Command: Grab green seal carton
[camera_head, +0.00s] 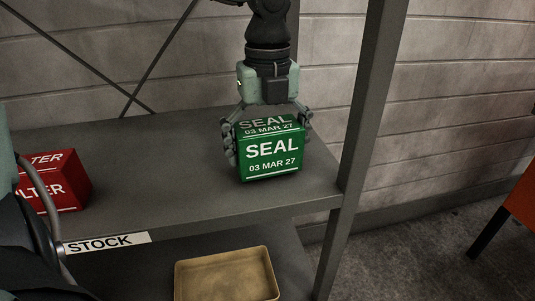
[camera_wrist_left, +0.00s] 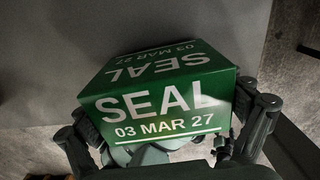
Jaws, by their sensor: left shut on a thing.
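The green carton (camera_head: 272,160), printed "SEAL" and "03 MAR 27" in white, is at the right end of the upper grey shelf (camera_head: 160,190). My left gripper (camera_head: 271,138) reaches down from above, with its fingers closed on the carton's left and right sides. The carton looks upright. I cannot tell whether its underside touches the shelf or is slightly above it. In the left wrist view the carton (camera_wrist_left: 160,95) fills the middle, between the fingers of my left gripper (camera_wrist_left: 170,138). My right gripper is not in view.
A red filter carton (camera_head: 62,182) stands on the shelf at the left. A "STOCK" label (camera_head: 106,242) is on the shelf's front edge. A tan tray (camera_head: 226,275) sits below. A grey rack post (camera_head: 360,140) rises right of the green carton.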

